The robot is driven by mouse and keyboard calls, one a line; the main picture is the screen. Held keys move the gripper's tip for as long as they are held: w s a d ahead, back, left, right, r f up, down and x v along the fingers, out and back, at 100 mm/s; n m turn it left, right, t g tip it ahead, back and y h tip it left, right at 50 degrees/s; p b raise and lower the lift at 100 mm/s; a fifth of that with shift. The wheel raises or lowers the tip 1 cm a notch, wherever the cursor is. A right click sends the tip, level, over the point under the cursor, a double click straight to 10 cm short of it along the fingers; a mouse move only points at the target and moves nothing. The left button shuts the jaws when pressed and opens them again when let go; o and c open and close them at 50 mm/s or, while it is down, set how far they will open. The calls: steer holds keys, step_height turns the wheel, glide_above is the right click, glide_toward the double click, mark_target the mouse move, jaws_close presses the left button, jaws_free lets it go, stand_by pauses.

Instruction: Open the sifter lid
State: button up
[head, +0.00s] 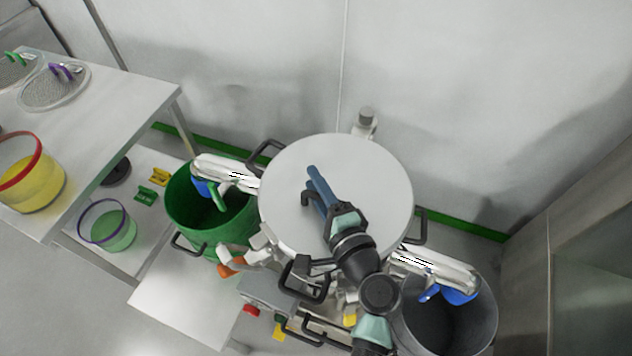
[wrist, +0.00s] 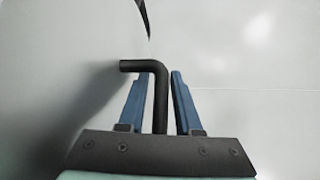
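The sifter lid (head: 375,180) is a round, pale grey disc that fills the top of the sifter in the middle of the head view. I cannot tell whether it is fully seated. A black bent handle (wrist: 128,66) stands off the grey lid surface (wrist: 50,80) in the wrist view. My gripper (head: 311,178) reaches over the lid from the lower right. In the wrist view its blue fingers (wrist: 162,76) are apart, one on each side of the handle bar. A gap shows between the bar and the right finger; contact on the left is unclear.
A green bin (head: 215,222) stands left of the sifter and a grey bin (head: 440,325) at lower right, each beneath a shiny spout. A table (head: 125,110) with sieves and a yellow-filled tub (head: 38,190) is at left. The wall (head: 250,60) is close behind.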

jaws_close()
stand_by(1.1)
